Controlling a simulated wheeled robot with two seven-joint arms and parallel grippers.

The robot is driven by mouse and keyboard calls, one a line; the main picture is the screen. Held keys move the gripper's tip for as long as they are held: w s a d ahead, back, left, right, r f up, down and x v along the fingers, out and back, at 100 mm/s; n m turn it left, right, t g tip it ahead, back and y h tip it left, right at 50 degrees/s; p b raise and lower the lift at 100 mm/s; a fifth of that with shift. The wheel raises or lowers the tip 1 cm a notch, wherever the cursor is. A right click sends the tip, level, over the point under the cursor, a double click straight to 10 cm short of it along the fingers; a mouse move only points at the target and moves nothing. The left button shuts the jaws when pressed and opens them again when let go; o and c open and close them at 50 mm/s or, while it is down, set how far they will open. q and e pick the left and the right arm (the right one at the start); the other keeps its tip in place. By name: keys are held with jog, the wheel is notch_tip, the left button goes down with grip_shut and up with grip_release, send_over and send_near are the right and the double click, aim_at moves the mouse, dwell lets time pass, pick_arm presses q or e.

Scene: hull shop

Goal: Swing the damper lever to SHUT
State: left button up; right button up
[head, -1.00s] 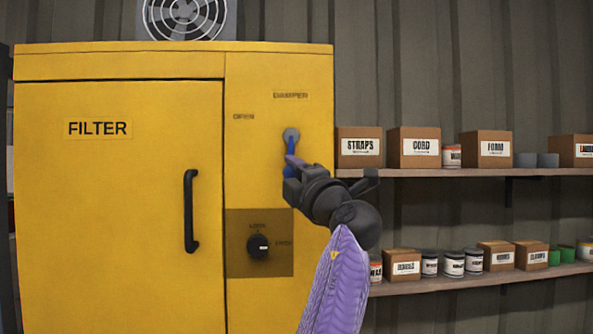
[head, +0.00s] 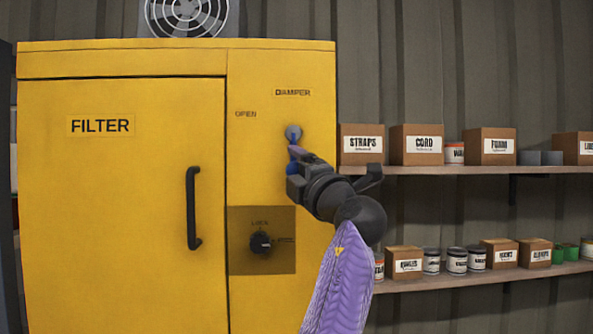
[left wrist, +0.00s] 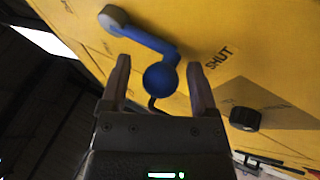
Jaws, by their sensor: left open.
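The damper lever is blue, with a grey pivot (head: 293,132) on the yellow cabinet's right panel below the word DAMPER. In the head view it points roughly down, and my left gripper (head: 294,168) covers most of it. In the left wrist view the lever arm (left wrist: 145,40) runs to a round blue knob (left wrist: 160,80). My left gripper (left wrist: 161,80) is open, with its fingers on either side of the knob; whether they touch it I cannot tell. The SHUT label (left wrist: 218,58) is right of the knob there. The OPEN label (head: 245,114) is up and left of the pivot.
The cabinet's FILTER door (head: 120,200) has a black handle (head: 192,208). A black lock knob (head: 260,242) sits on a dark plate below the lever. Shelves (head: 450,170) with boxes and cans stand to the right. A fan (head: 188,14) is above the cabinet.

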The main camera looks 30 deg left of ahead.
pick_arm(q)
jog(key=b+v, duration=0.4)
jog(key=v, duration=0.5)
jog(key=shift+s+d+f+b, duration=0.15)
jog(key=shift+s+d+b, duration=0.05)
jog(key=shift+d+b, duration=0.15)
